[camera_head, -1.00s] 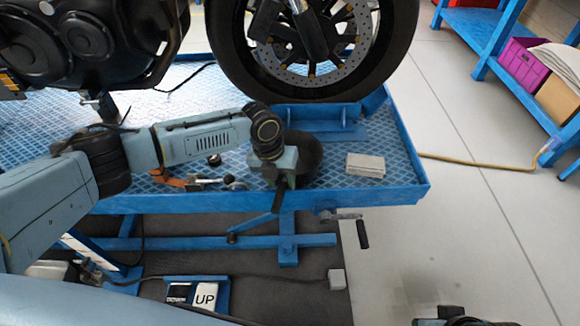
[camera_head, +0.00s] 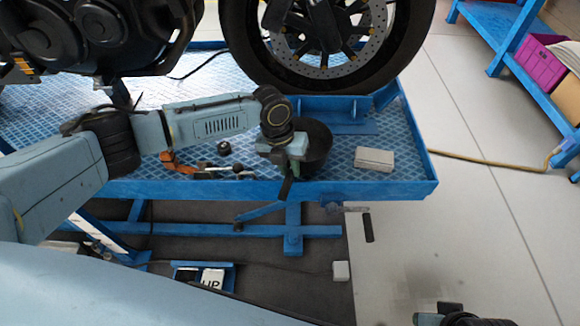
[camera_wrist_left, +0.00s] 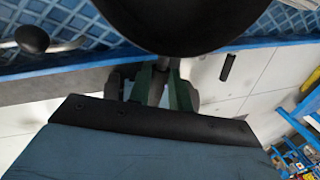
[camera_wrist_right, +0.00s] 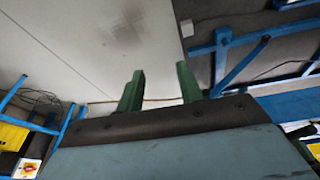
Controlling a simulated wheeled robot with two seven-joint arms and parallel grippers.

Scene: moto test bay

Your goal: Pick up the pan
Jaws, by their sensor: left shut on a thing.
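The dark round pan (camera_head: 319,143) is over the front of the blue lift platform, below the motorcycle wheel. My left gripper (camera_head: 290,152) is at the pan's near side, its fingers shut on the handle. In the left wrist view the pan (camera_wrist_left: 180,22) fills the top middle, and its handle runs down between the green fingers (camera_wrist_left: 161,88). I cannot tell for sure whether the pan is clear of the platform. My right gripper (camera_wrist_right: 160,88) is open and empty, its two green fingers apart over the floor. Only part of it shows at the head view's bottom right.
The lift platform (camera_head: 400,185) has a raised blue edge. A pale box (camera_head: 374,159) lies right of the pan, and several small tools (camera_head: 215,172) lie left of it. The motorcycle wheel (camera_head: 320,72) stands close behind. Bare floor (camera_head: 480,220) is clear at right.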

